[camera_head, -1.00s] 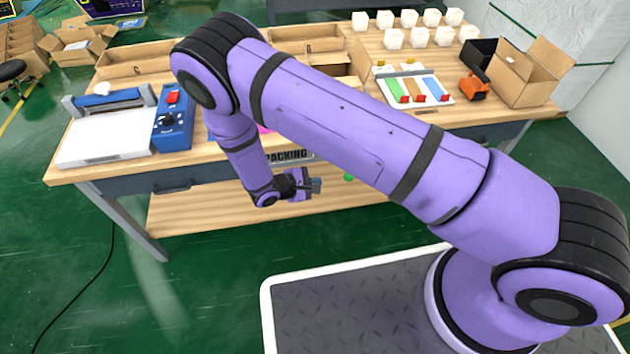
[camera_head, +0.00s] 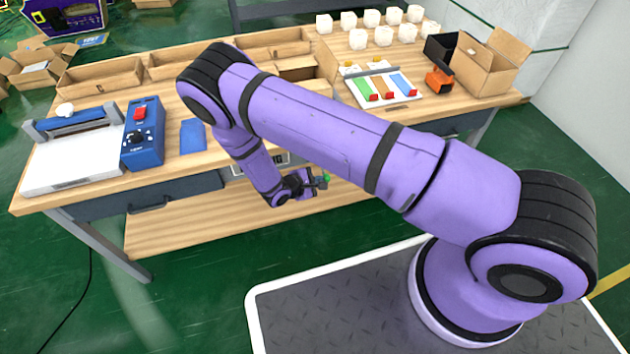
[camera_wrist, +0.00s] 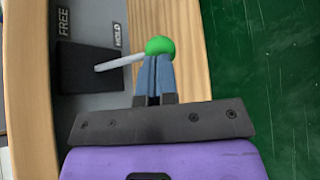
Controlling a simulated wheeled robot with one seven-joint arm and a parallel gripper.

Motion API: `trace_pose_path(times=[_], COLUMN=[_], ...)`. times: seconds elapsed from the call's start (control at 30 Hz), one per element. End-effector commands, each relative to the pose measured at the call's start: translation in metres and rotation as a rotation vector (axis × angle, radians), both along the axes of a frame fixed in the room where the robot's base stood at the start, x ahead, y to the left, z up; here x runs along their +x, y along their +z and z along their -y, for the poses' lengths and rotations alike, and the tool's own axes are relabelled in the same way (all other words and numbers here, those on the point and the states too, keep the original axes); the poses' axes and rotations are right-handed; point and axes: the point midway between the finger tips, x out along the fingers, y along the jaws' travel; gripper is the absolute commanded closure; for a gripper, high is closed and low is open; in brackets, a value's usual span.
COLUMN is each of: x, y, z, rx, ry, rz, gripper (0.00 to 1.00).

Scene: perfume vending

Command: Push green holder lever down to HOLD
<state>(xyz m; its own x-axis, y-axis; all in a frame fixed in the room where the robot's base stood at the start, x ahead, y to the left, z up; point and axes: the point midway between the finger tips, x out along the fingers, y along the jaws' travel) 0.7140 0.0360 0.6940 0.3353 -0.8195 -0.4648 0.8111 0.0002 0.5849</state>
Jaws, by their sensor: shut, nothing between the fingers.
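The green lever knob (camera_wrist: 160,45) sits on a pale rod (camera_wrist: 120,62) that comes out of a dark block on the grey holder panel (camera_wrist: 100,102). The rod points to the right in the wrist view, with the knob beyond the HOLD label (camera_wrist: 117,36). The FREE label (camera_wrist: 64,21) is at the left. My gripper (camera_wrist: 154,60) is shut and empty, its blue fingertips at the knob's lower edge in the picture; I cannot tell if they touch it. In the head view, the knob (camera_head: 327,177) shows just beside my gripper (camera_head: 321,182), below the table's front edge.
The wooden table (camera_head: 225,172) is above the gripper, with a lower shelf (camera_head: 170,228) beneath. A blue control box (camera_head: 143,135), colored strips on a white tray (camera_head: 390,101), white cubes and open boxes stand on top. Green floor lies open in front.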

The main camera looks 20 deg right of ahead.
Motion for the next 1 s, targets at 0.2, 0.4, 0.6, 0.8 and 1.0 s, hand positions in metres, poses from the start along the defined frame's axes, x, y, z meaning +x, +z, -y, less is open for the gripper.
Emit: trace_pose_path(times=[0.2, 0.4, 0.6, 0.8, 1.0], x=[0.0, 0.002, 0.005, 0.005, 0.005], y=[-0.001, -0.013, -0.021, -0.021, -0.018], z=[0.0, 0.0, 0.0, 0.0, 0.0], rx=[-0.002, -0.002, 0.0, -0.001, -0.001], ry=[0.001, 0.002, 0.0, -0.001, -0.001], rz=[0.01, 0.089, 0.093, 0.091, 0.091], gripper=[1.0, 1.0, 1.0, 1.0, 1.0])
